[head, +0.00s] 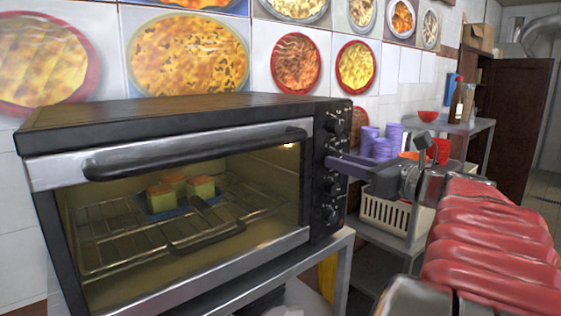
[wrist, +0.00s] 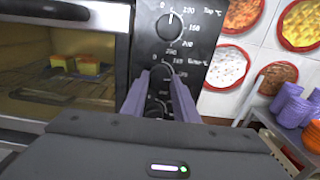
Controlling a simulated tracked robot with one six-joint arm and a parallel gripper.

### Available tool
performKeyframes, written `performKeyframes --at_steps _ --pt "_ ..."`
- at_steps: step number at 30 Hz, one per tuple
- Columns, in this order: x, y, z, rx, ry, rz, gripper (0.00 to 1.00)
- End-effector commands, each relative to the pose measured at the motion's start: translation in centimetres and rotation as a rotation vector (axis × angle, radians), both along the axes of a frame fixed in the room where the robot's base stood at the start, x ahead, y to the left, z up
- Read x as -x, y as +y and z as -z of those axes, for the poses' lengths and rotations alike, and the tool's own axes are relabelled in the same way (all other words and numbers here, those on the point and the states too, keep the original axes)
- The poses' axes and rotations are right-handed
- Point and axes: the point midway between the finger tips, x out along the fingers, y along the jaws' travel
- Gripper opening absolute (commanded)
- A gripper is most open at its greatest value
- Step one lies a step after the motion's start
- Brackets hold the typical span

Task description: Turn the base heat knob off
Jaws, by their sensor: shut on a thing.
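The toaster oven's black control panel (head: 318,232) carries a column of knobs. The top temperature knob (wrist: 170,26) shows clearly in the wrist view, its white mark pointing up near 0. Below it is the base heat knob (wrist: 168,70), the second one down, with a partly hidden temperature scale around it. My gripper (head: 332,160) reaches in from the right; its purple fingers (wrist: 160,74) are shut on the base heat knob. The fingers cover most of this knob, so I cannot read its setting. A further knob (wrist: 157,106) shows between the fingers, lower down.
The oven door (head: 190,150) is closed, with yellow-green food cubes (head: 167,193) on the rack inside. Purple cups (head: 382,146) and a white basket (head: 385,218) stand on shelves right of the oven, near my arm. A tiled wall is behind.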

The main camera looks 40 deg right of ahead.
Motion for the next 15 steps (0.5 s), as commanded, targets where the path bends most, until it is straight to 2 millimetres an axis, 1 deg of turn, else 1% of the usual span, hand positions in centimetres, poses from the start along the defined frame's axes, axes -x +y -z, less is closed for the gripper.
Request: performKeyframes --at_steps 8,15 --pt "0.0 -0.01 0.01 0.078 -0.007 0.0 0.05" --pt "0.0 -0.03 0.01 0.234 -0.02 -0.001 0.05"
